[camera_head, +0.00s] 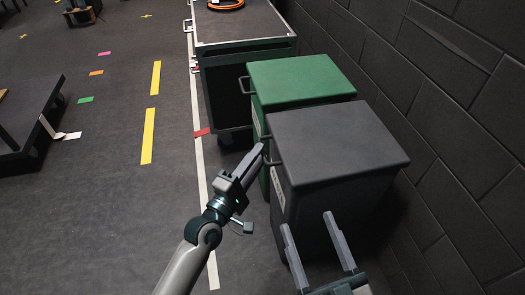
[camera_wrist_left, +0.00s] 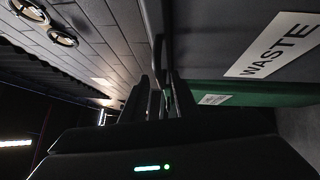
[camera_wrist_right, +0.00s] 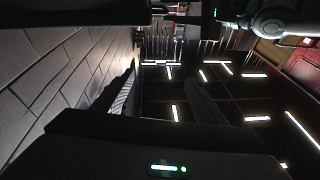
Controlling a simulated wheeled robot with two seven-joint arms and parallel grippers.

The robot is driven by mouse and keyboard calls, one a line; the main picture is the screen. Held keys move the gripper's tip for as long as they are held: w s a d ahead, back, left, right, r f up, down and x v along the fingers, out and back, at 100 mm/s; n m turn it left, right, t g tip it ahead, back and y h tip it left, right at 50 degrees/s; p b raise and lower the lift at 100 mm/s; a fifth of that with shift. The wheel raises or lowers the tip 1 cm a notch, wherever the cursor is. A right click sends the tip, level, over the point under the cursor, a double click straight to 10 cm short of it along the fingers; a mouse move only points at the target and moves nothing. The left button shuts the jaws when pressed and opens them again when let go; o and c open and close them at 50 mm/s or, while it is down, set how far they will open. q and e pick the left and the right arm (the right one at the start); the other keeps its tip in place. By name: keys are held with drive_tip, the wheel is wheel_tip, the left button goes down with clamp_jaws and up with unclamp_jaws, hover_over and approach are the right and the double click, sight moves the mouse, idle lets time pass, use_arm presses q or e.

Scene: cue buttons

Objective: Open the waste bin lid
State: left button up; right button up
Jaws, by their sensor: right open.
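The waste bin (camera_head: 285,205) is the near dark grey bin, its flat lid (camera_head: 338,140) lying closed. A bar handle (camera_head: 268,152) sticks out from the lid's left edge. The WASTE label (camera_wrist_left: 282,46) shows on its front in the left wrist view. My left gripper (camera_head: 255,160) is at the handle, its fingers close together; they also show in the left wrist view (camera_wrist_left: 157,95). Whether they grip the handle is hidden. My right gripper (camera_head: 308,222) is open and empty, in front of the bin's near side in the head view.
A green bin (camera_head: 300,78) with its own handle stands right behind the waste bin. A dark cart (camera_head: 245,50) stands beyond it. A brick wall (camera_head: 440,75) runs close along the right. The floor to the left is mostly clear, with a low platform (camera_head: 30,115) farther left.

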use_arm(q)
drive_tip(key=shift+x, duration=1.45)
clamp_jaws()
